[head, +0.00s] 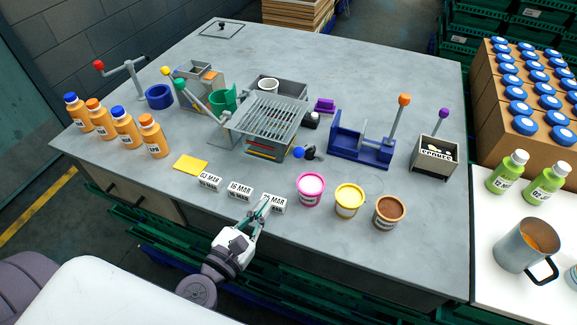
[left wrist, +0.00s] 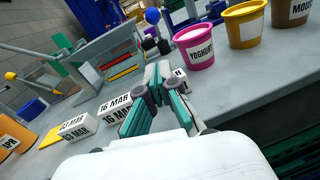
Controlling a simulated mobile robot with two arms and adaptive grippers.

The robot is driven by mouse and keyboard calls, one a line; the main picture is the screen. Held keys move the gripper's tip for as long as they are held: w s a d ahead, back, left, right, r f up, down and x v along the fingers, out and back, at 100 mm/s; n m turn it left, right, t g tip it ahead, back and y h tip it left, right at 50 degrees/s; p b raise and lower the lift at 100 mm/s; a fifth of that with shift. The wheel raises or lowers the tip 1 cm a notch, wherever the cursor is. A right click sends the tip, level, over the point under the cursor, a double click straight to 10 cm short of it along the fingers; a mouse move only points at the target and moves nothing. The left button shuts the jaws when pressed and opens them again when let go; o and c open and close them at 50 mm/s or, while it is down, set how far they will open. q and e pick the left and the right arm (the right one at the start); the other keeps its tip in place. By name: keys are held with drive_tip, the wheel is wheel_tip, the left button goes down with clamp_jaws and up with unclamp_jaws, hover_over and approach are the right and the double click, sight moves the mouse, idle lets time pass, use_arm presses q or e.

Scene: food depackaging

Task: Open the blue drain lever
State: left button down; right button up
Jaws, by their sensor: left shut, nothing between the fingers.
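The drain lever's blue ball knob (head: 299,153) sits beside a small black fitting (head: 312,153), near the front right corner of the grey slatted rack (head: 268,122). The blue knob also shows in the left wrist view (left wrist: 152,16), beyond the fingers. My left gripper (head: 267,205) is at the table's front edge, in front of the knob and apart from it. Its fingers are shut and empty, and they overlap a white date block (head: 278,204) in the picture. In the left wrist view the closed fingertips (left wrist: 158,72) partly hide that block. My right gripper is out of view.
Two more date blocks (head: 240,191) and a yellow sponge (head: 190,165) lie left of my gripper. A pink yoghurt tub (head: 311,188), a yellow tub (head: 349,200) and a brown tub (head: 389,212) stand to the right. A blue press (head: 360,150) stands behind them.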

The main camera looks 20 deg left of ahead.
use_arm(q)
drive_tip(key=w+p, duration=0.1)
drive_tip(key=w, duration=0.1)
drive_tip(key=w+d, duration=0.1)
drive_tip(key=w, duration=0.2)
drive_tip(key=w+p, duration=0.1)
drive_tip(key=w, duration=0.1)
drive_tip(key=shift+w+d+r+p, duration=0.1)
drive_tip(key=shift+w+d+p, duration=0.05)
drive_tip(key=shift+w+p, duration=0.15)
drive_tip(key=shift+w+d+r+p, duration=0.15)
drive_tip(key=shift+w+r+p, duration=0.3)
drive_tip(key=shift+w+p, duration=0.1)
drive_tip(key=shift+w+d+r+p, duration=0.15)
drive_tip(key=shift+w+r+p, duration=0.25)
drive_tip(key=shift+w+p, duration=0.15)
drive_tip(key=shift+w+d+r+p, duration=0.15)
drive_tip(key=shift+w+r+p, duration=0.15)
drive_tip(key=shift+w+p, duration=0.1)
drive_tip(key=shift+w, duration=0.1)
